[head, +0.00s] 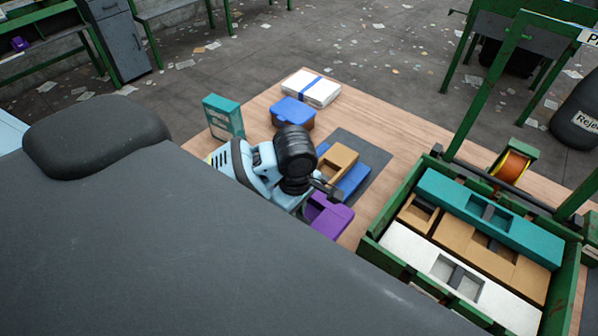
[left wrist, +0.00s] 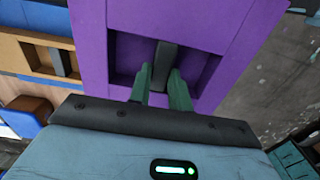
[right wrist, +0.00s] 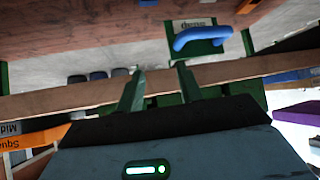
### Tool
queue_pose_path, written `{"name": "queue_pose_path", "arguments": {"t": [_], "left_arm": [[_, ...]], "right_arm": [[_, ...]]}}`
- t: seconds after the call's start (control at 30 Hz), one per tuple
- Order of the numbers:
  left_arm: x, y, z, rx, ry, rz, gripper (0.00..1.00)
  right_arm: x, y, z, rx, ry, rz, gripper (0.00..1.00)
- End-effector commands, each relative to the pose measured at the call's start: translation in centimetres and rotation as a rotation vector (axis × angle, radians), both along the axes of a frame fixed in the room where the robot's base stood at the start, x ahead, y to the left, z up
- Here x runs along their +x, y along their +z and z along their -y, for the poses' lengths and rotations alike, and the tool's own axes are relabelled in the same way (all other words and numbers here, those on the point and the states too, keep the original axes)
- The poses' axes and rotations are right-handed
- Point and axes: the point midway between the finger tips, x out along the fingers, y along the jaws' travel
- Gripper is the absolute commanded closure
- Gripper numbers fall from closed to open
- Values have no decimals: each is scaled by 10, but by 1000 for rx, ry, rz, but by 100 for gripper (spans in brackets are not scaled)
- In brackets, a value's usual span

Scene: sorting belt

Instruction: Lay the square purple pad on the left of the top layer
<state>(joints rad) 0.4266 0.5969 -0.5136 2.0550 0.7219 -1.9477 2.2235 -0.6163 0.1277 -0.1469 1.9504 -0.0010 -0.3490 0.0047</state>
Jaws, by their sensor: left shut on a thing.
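My left gripper (left wrist: 159,78) is shut on the dark grip bar in the recess of the purple pad (left wrist: 88,40). In the head view the purple pad (head: 329,216) is partly hidden under my left arm, near the table's front edge; whether it touches the table I cannot tell. The green crate (head: 372,247) stands to its right. The crate's visible top layer has a teal pad (head: 452,202) at the back, a small and a larger tan pad (head: 457,232) in the middle, and a white pad (head: 410,248) in front. My right gripper (right wrist: 158,82) is open and empty, away from the crate.
A grey mat (head: 376,152) holds a blue pad (head: 355,180) and a tan pad (head: 341,157). A blue box (head: 293,112), a teal carton (head: 223,117) and a strapped white stack (head: 318,90) stand behind. An orange spool (head: 511,167) and green posts stand at the crate's back.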

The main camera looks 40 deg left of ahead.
Motion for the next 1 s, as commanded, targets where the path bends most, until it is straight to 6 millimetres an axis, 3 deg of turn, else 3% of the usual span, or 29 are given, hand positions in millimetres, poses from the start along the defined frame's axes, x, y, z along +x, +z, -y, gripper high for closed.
{"name": "queue_pose_path", "arguments": {"t": [0.43,0.63,1.0], "left_arm": [[-5,2,2,-1,1,2,100],[-4,17,3,-3,0,5,100],[-1,23,5,-4,-58,7,100]], "right_arm": [[0,0,0,0,0,0,64],[1,2,0,0,1,4,64],[1,2,0,0,1,4,64]]}}
